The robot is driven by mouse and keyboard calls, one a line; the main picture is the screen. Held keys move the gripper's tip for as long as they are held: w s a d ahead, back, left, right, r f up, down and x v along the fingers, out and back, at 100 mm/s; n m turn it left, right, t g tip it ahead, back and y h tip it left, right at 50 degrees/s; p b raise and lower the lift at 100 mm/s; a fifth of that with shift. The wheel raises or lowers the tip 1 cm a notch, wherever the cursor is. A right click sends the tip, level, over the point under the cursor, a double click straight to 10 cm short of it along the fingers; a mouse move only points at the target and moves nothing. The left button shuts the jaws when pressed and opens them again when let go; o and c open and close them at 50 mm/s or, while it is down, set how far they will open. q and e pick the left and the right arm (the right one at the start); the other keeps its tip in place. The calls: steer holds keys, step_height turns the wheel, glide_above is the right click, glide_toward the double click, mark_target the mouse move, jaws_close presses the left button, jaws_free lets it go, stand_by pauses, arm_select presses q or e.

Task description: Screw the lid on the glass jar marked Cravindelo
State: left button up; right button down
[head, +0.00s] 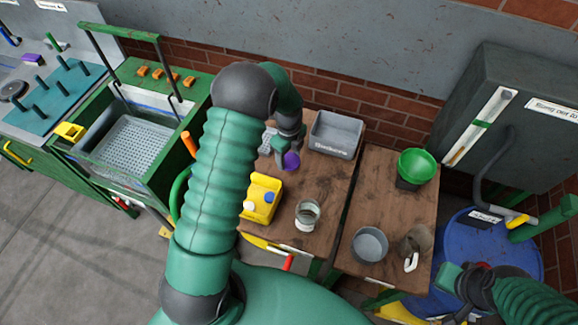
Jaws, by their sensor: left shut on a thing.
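A glass jar (307,215) stands upright and open on the brown wooden table, near its front edge. A light label band shows low on it, but I cannot read a name. My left gripper (285,155) is shut on a round purple lid (291,162), behind the jar and a little to its left, apart from it. My arm partly hides the view there. My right gripper (452,283) is at the lower right, away from the jar; I cannot tell if its jaws are open.
A yellow box-like container (262,198) stands left of the jar. A grey bin (335,134) is at the back. On the right table are a green bowl (417,165), a grey round pan (369,245) and a brown mug (415,243). A blue drum (500,250) stands at right.

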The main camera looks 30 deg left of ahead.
arm_select(q)
step_height(320, 180, up, 2)
steer(key=shift+r, duration=0.15)
stand_by(0.3)
steer(key=shift+s+d+r+n, duration=0.1)
steer(key=shift+d+r+n, duration=0.05)
steer(key=shift+d+n, duration=0.3)
steer(key=s+d+r+n, duration=0.2)
steer(key=s+d+n, duration=0.2)
steer(key=n, duration=0.5)
steer(key=s+d+r+n, duration=0.3)
steer(key=d+n, duration=0.4)
steer(key=n, duration=0.3)
steer(key=shift+s+r, duration=0.2)
steer(key=shift+s, duration=0.25)
